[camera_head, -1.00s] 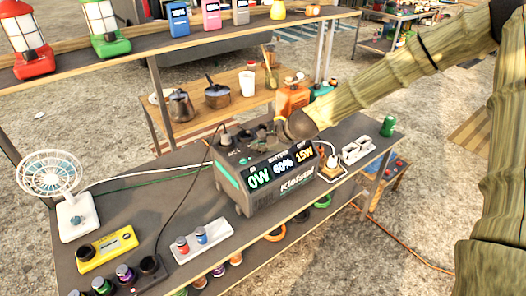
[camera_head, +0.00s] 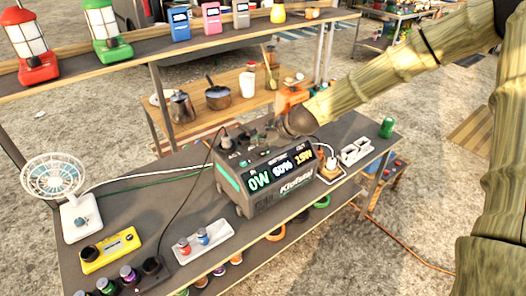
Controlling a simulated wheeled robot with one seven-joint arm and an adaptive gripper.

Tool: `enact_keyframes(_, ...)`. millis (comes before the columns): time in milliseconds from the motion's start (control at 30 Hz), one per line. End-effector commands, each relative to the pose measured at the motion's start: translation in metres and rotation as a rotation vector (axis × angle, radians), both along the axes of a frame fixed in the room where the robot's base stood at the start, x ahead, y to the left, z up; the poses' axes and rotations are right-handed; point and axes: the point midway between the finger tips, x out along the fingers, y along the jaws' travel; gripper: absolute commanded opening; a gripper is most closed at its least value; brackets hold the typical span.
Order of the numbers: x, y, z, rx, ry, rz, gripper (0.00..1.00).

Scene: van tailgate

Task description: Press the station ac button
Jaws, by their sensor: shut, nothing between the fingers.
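The power station (camera_head: 285,200) is a dark grey box on the workbench. Its slanted front display reads 0W, 60% and 15W above the name Kiefstal. Plugs and small controls sit on its top panel, with an AC marking (camera_head: 234,155) at the left. The AC button itself is too small to make out. My gripper (camera_head: 270,129) is shut and empty over the back right part of the station's top. It is dark against the dark panel, and I cannot tell whether it touches anything.
A white adapter (camera_head: 330,168) with cables and a green-topped item (camera_head: 387,127) are at right. A shelf with lanterns (camera_head: 107,32) spans above.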

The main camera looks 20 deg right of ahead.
Motion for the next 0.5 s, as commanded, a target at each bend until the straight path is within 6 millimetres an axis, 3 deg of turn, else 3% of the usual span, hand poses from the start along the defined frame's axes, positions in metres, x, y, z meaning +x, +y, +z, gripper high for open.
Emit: enact_keyframes(500,0.0,0.0,0.04,0.0,0.001,0.001,0.0)
